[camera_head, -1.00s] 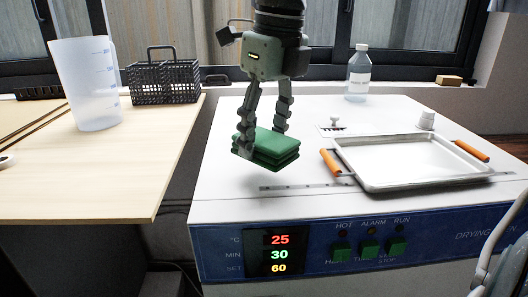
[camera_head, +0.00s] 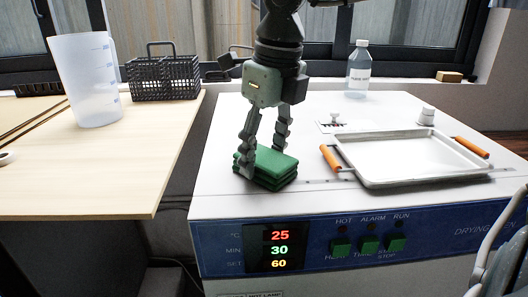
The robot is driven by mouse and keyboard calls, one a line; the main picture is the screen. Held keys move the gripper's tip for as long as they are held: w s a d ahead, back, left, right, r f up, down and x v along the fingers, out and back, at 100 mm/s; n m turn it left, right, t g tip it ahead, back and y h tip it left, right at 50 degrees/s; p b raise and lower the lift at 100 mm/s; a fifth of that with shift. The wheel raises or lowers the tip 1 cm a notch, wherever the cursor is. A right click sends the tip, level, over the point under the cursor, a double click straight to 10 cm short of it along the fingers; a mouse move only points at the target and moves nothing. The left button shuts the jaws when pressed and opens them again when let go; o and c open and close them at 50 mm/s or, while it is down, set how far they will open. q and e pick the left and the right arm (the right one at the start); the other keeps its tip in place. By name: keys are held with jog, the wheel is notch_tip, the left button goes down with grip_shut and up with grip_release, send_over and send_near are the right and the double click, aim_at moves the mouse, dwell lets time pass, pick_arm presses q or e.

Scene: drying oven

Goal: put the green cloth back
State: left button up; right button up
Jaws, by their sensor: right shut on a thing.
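The green cloth (camera_head: 272,168) is a thick folded stack at the left part of the white top of the drying oven (camera_head: 230,207). My right gripper (camera_head: 262,160) reaches down from above and is shut on the cloth, one finger at its left side and the other behind it. The cloth is low over the oven top and looks to be at or very near the surface; whether it touches I cannot tell for certain. My left gripper is not in view.
A white tray (camera_head: 400,183) with orange handles lies on the oven top to the right. A bottle (camera_head: 357,72) and a white knob (camera_head: 427,116) stand behind it. A wooden table (camera_head: 130,170) on the left holds a plastic jug (camera_head: 88,82) and a black basket (camera_head: 163,79).

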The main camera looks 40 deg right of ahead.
aim_at(273, 159)
jog(key=o, duration=1.1)
jog(key=r, duration=0.4)
jog(key=s+r, duration=0.1)
jog(key=r, duration=0.7)
jog(key=shift+s+d, duration=0.2)
jog(key=shift+s, duration=0.2)
